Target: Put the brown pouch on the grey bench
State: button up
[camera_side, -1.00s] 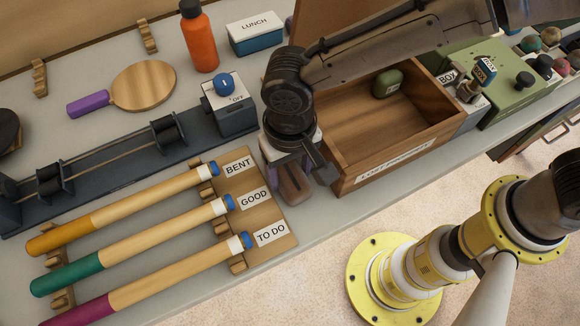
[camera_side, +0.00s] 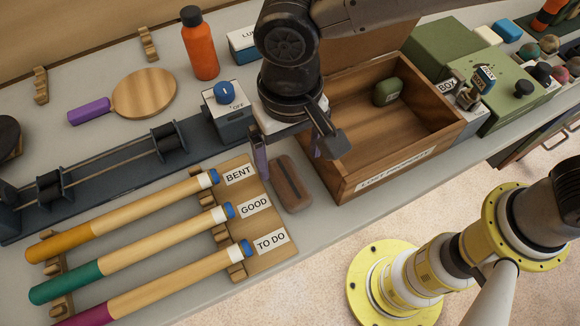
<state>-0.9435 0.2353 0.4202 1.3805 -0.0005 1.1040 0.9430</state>
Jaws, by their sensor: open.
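The brown pouch (camera_side: 291,185) lies on the grey bench (camera_side: 283,238), between the label board and the wooden box. It has a dark band across it. My gripper (camera_side: 296,148) is open and empty, above the pouch and toward its far end. The two fingers are apart, one left of the pouch and one to its right near the box wall. The gripper does not appear to touch the pouch.
The open wooden box (camera_side: 345,182) holds a green object (camera_side: 387,91) and stands close to the right. A board (camera_side: 262,232) with labelled sticks lies to the left. The bench's front edge is near.

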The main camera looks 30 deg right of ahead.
jog(key=shift+r, duration=2.05)
jog(key=d+r+t+y, duration=0.1)
jog(key=d+r, duration=0.3)
jog(key=d, duration=0.8)
jog(key=d+r+t, duration=0.2)
jog(key=d+r, duration=0.2)
jog(key=d, duration=0.7)
jog(key=s+d+f+t+h, duration=0.1)
jog(key=s+d+f+t, duration=0.1)
jog(key=s+d, duration=0.8)
jog(key=d+f, duration=0.1)
jog(key=d, duration=0.2)
jog(key=shift+d+f+t, duration=0.15)
jog(key=shift+d+t, duration=0.1)
jog(key=shift+t, duration=0.05)
